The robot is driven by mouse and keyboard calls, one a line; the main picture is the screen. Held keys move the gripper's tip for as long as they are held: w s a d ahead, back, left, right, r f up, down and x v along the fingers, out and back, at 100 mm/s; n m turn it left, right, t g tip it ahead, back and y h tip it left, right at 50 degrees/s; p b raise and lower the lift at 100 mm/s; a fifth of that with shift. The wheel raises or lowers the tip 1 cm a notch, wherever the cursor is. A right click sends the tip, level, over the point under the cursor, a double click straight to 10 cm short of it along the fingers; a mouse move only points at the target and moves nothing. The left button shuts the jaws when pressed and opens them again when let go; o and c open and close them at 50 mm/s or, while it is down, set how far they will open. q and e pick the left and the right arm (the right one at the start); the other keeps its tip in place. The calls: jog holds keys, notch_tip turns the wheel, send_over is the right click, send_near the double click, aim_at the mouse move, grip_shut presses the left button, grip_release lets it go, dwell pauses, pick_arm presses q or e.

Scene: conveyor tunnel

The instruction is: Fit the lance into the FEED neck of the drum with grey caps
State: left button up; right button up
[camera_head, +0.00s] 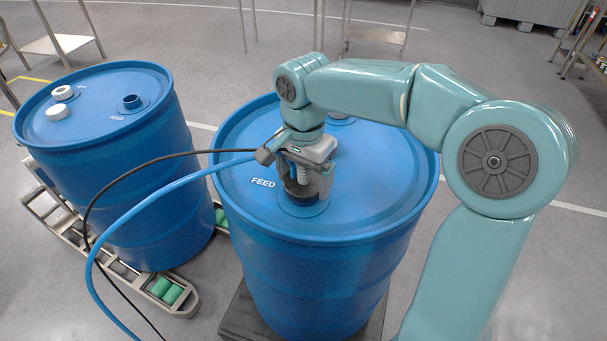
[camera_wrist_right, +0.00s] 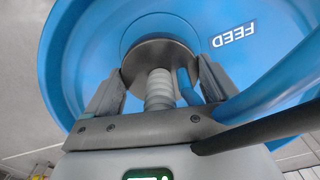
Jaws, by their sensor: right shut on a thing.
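The right drum (camera_head: 375,205) is blue, with a white FEED label beside its front neck (camera_head: 303,208). My right gripper (camera_head: 304,184) is over this neck, shut on the lance's dark round head (camera_head: 301,190), which stands about upright there. How deep the lance sits is hidden. In the right wrist view the gripper (camera_wrist_right: 164,75) has its fingers either side of the dark disc-shaped head (camera_wrist_right: 158,52) with a pale ribbed fitting. Another neck or cap (camera_head: 341,121) at the drum's back is mostly behind my arm; its colour is unclear. My left gripper is out of view.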

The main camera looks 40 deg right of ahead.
jog(key=o, duration=1.3)
jog(key=shift+c, duration=0.2)
notch_tip(320, 180, up, 16)
jog(key=p, duration=0.3)
jog(key=shift+r+p, duration=0.2)
jog(key=shift+p, duration=0.2)
